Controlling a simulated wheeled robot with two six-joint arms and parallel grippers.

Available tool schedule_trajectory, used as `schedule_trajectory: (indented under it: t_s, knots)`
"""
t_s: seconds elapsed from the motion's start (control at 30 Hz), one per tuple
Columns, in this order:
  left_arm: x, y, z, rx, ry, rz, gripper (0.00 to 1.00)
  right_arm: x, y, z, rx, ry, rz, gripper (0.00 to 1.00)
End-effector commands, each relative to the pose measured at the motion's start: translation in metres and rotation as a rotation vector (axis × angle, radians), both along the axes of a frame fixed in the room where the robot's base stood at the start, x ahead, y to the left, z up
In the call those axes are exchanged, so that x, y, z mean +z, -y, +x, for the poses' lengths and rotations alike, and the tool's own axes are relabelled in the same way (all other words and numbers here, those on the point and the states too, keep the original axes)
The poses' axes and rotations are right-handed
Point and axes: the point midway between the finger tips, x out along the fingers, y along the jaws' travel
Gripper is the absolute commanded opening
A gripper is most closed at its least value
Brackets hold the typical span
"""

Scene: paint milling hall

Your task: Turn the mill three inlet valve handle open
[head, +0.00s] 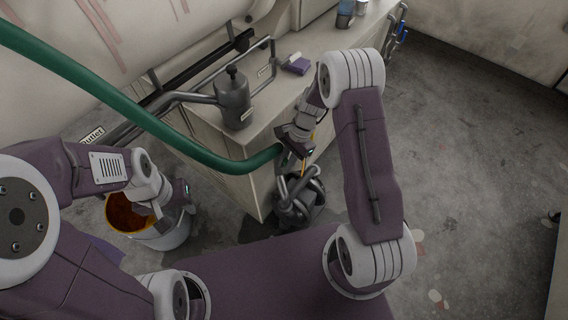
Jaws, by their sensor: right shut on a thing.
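My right gripper (297,150) reaches down at the corner of the bench, at the end of the green hose (215,162). It is shut on a thin yellow part that looks like the valve handle (303,170); the fingers hide most of it, so its turn angle cannot be read. Grey metal pipework (297,205) sits just below the gripper. No label for mill three can be read. My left gripper (182,192) is over the rim of a bucket (168,235) with orange-brown contents; its fingers are too unclear to tell open from shut.
A label reading "Outlet" (92,135) is on a pipe at left. The green hose crosses in front of the bench.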

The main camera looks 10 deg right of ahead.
Motion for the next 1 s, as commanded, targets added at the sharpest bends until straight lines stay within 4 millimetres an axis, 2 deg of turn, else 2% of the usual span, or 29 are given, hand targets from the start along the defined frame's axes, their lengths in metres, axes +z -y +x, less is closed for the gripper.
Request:
schedule_trajectory:
  t_s: [0.37,0.87,0.9,0.97,1.0]
  knots:
    - [0.0105,0.0000,0.0000,0.000,0.000,0.000,0.36,0.0016,0.0081,0.0066,-0.001,-0.095,0.123,0.00]
    - [0.0109,0.0000,0.0000,0.000,0.000,0.000,0.36,0.0012,0.0088,0.0073,-0.001,-0.110,0.142,0.00]
    - [0.0109,0.0000,0.0000,0.000,0.000,0.000,0.36,0.0011,0.0088,0.0072,-0.002,-0.111,0.141,0.18]
    - [0.0109,0.0000,0.0000,0.000,0.000,0.000,0.36,0.0011,0.0088,0.0072,-0.002,-0.111,0.141,0.35]
    - [0.0109,0.0000,0.0000,0.000,0.000,0.000,0.36,0.0011,0.0088,0.0072,-0.002,-0.111,0.141,0.37]
